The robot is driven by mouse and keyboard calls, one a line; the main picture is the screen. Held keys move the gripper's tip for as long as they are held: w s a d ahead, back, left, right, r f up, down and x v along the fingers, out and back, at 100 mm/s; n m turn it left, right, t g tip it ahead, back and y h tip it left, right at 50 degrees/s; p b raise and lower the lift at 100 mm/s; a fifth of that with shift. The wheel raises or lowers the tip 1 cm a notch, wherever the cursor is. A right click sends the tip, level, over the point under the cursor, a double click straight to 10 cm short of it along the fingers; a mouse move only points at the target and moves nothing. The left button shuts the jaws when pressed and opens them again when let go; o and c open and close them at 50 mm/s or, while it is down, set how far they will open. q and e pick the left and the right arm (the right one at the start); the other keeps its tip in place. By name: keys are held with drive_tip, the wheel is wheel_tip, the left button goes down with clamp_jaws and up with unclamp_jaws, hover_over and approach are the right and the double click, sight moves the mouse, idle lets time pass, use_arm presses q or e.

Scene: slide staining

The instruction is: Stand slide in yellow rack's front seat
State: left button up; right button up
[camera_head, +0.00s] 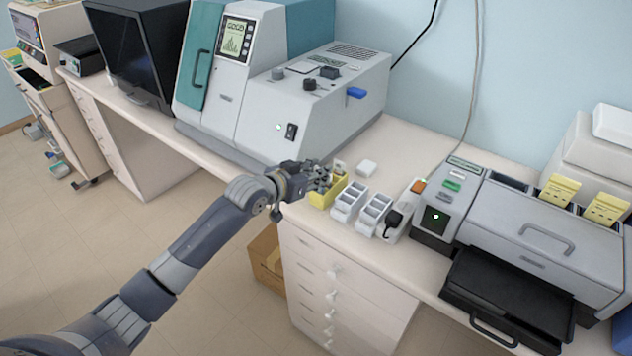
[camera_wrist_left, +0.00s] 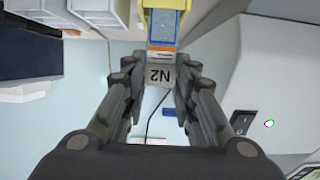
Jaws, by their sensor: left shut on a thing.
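My left gripper (camera_head: 318,177) is at the yellow rack (camera_head: 328,195) on the bench, just above and beside it, and hides part of it. In the left wrist view my left gripper (camera_wrist_left: 160,85) is shut on the slide (camera_wrist_left: 161,75), holding its white label end marked N2. An orange band lies beyond the label, toward the yellow rack (camera_wrist_left: 164,3) at the top of the picture. The slide's far end lines up with the rack; I cannot tell how far it is inside a seat. My right gripper is not in view.
Two white racks (camera_head: 349,201) (camera_head: 373,215) stand close to the right of the yellow rack. Farther right is a grey device (camera_head: 447,200) with a green light. A large grey machine (camera_head: 310,100) stands behind.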

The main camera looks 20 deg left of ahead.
use_arm(q)
wheel_tip(320, 180, down, 3)
drive_tip(key=shift+f, duration=0.1)
drive_tip(key=shift+f, duration=0.15)
drive_tip(key=o, duration=1.1)
drive_tip(key=shift+c, duration=0.2)
